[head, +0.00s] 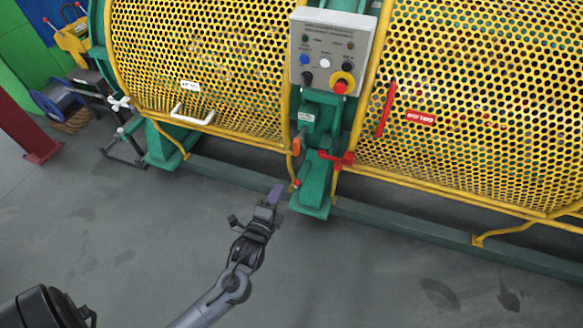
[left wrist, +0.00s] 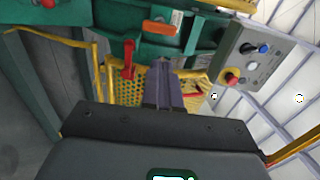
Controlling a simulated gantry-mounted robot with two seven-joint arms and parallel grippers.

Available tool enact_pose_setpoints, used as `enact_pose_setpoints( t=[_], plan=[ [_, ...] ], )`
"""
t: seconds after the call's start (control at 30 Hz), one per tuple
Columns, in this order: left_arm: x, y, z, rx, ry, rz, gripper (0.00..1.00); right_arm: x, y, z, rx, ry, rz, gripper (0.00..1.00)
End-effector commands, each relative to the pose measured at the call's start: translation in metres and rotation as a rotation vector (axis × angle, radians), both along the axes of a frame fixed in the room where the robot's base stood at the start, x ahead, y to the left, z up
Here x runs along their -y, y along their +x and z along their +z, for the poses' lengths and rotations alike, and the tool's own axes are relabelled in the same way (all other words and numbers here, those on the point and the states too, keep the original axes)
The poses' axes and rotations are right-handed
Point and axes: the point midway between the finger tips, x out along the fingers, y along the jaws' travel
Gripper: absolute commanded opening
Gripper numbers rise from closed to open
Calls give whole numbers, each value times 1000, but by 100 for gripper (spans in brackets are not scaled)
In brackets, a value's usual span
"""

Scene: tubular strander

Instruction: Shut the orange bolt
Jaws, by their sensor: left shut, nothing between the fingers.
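The orange bolt (head: 297,145) is a small orange handle on the green post between the two yellow mesh guards, below the control box. An orange bar, apparently the same bolt (left wrist: 160,27), shows at the top of the left wrist view against green metal. My left gripper (head: 275,193) is shut and empty, with its purple-grey fingers pointing up toward the post. It is below and left of the bolt, apart from it. The fingers also show in the left wrist view (left wrist: 164,85), below the orange bar. My right gripper is not in view.
A grey control box (head: 333,55) with buttons is mounted above the bolt. A red handle (head: 338,158) is right of the bolt. Yellow mesh guards (head: 205,65) lie on both sides, the left one with a white handle (head: 192,115). The grey floor in front is clear.

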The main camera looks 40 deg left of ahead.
Motion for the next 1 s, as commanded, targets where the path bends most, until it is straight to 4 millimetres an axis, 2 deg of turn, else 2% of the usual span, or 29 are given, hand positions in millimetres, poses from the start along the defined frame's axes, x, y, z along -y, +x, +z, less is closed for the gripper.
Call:
enact_pose_setpoints(
  t=[0.03, 0.27, 0.8, 1.0],
  plan=[
    [-1, 1, -6, 4, 0, 1, 0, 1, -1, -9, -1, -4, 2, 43],
    [-5, 15, -8, 10, 2, 1, 0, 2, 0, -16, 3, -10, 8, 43],
    [-38, 101, -10, 9, 1, 1, 0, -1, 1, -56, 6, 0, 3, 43],
    [-46, 123, -9, 8, 1, 1, 0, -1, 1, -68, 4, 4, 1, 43]
  ],
)
